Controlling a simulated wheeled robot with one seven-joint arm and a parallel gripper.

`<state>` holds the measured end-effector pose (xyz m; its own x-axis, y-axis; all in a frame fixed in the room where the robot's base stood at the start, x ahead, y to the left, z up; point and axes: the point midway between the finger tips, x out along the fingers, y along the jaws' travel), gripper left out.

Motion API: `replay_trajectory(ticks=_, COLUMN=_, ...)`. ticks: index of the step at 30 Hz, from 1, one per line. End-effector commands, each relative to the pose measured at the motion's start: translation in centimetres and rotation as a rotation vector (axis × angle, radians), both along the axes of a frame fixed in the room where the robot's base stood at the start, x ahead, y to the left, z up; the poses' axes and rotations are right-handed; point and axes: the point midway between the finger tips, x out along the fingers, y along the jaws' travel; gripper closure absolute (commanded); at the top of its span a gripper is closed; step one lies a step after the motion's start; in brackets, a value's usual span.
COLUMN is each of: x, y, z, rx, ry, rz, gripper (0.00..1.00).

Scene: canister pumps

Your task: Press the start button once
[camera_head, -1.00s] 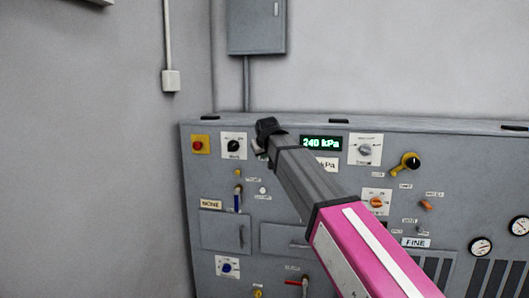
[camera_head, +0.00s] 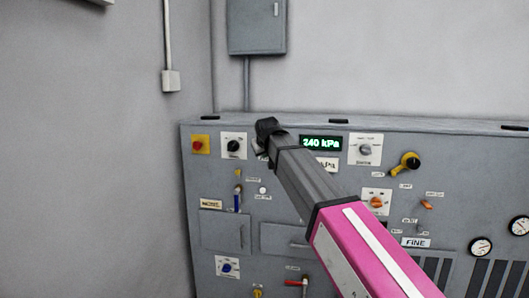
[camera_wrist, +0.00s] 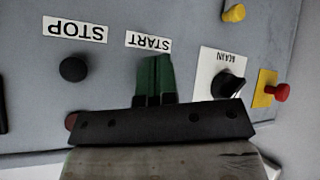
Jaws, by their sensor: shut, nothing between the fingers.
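The white START label (camera_wrist: 148,42) shows upside down in the wrist view. My gripper (camera_wrist: 155,62) is shut and empty, its two dark green fingers together just at the edge of that label. The start button itself does not show; the fingers cover the panel beside the label. I cannot tell whether the fingertips touch anything. A black round button (camera_wrist: 73,69) sits by the STOP label (camera_wrist: 75,29), to the left. In the head view my gripper (camera_head: 267,134) is at the panel's upper left, and the fingers and start button cannot be made out.
The MAIN rotary switch (camera_wrist: 229,85) and a red button on a yellow plate (camera_wrist: 281,92) are right of the fingers. In the head view the grey panel (camera_head: 300,205) also carries a 240 kPa display (camera_head: 321,143) and a yellow handle (camera_head: 405,163).

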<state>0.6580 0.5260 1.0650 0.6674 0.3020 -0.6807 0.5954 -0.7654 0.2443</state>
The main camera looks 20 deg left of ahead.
Motion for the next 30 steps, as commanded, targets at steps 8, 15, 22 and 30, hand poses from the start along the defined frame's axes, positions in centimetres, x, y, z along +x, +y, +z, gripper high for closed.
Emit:
replay_trajectory(ticks=8, x=0.64, y=0.06, z=0.03, rx=0.000, ry=0.000, rz=0.000, gripper=1.00)
replay_trajectory(ticks=15, x=0.62, y=0.07, z=0.02, rx=0.000, ry=0.000, rz=0.000, gripper=1.00)
replay_trajectory(ticks=22, x=0.78, y=0.09, z=0.03, rx=0.000, ry=0.000, rz=0.000, gripper=1.00)
replay_trajectory(ticks=30, x=1.06, y=0.13, z=0.02, rx=0.000, ry=0.000, rz=0.000, gripper=1.00)
